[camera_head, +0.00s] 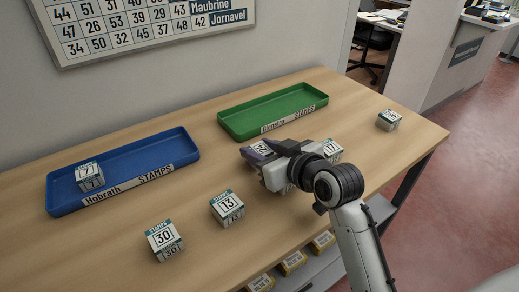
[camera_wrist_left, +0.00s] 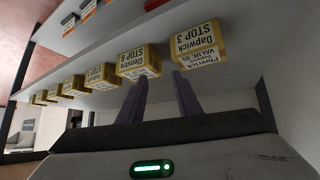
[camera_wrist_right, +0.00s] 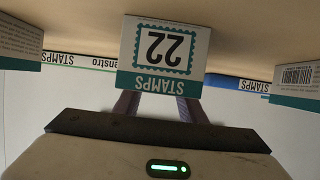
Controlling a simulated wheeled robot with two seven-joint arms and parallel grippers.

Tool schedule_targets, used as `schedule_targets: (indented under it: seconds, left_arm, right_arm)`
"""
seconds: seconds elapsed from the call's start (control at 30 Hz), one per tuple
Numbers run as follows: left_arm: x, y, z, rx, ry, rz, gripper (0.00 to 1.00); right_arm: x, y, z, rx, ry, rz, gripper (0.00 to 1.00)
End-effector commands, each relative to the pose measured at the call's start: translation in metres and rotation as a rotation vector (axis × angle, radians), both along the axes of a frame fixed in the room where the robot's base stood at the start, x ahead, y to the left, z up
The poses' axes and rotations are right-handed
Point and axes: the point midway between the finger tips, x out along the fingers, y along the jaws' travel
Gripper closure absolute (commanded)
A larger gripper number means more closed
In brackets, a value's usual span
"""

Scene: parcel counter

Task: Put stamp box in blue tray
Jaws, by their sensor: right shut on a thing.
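My right gripper (camera_head: 264,163) is shut on a white and teal stamp box marked 22 (camera_head: 261,148), just in front of the green tray. That box also shows upside down, close up, in the right wrist view (camera_wrist_right: 163,52), covering the fingertips. I cannot tell whether it touches the counter. The blue tray (camera_head: 122,186) lies at the left of the counter, with a stamp box marked 7 (camera_head: 90,176) at its left end. My left gripper (camera_wrist_left: 161,92) shows only in its wrist view, open and empty below a shelf.
Stamp boxes 30 (camera_head: 164,240) and 13 (camera_head: 227,207) stand in front of the blue tray. Box 17 (camera_head: 331,148) and another box (camera_head: 388,120) stand to the right. The green tray (camera_head: 273,108) is empty. Yellow boxes (camera_wrist_left: 200,45) sit on the shelf.

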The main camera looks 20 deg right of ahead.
Motion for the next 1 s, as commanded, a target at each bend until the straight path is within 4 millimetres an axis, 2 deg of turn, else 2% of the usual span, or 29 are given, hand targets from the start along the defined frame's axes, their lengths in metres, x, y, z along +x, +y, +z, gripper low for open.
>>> schedule_targets:
  seconds: [0.2, 0.23, 0.3, 0.33, 0.7, 0.87, 1.0]
  left_arm:
    - [0.000, 0.000, 0.000, 0.000, -0.001, 0.000, 0.69]
    - [0.000, 0.000, 0.000, -0.001, -0.001, 0.001, 0.69]
    - [0.000, 0.000, 0.000, -0.001, 0.000, 0.001, 0.69]
    - [-0.001, 0.000, 0.000, 0.000, 0.001, 0.001, 0.69]
    - [-0.004, 0.000, -0.001, 0.000, 0.008, 0.002, 0.69]
    - [-0.005, 0.001, -0.001, 0.001, 0.010, 0.003, 0.69]
    - [-0.006, 0.002, 0.000, 0.001, 0.012, 0.005, 0.69]
  right_arm:
    - [0.000, 0.000, -0.004, 0.000, 0.000, 0.000, 0.85]
    - [0.000, 0.000, -0.003, 0.001, -0.001, 0.000, 0.58]
    - [0.000, 0.000, -0.003, 0.001, -0.001, 0.000, 0.46]
    - [0.000, 0.000, -0.003, 0.001, 0.000, 0.000, 0.44]
    - [-0.001, 0.000, 0.002, 0.000, -0.001, 0.000, 0.44]
    - [-0.025, -0.005, 0.011, 0.000, 0.001, 0.000, 0.44]
    - [-0.055, -0.011, 0.024, -0.002, 0.000, 0.000, 0.44]
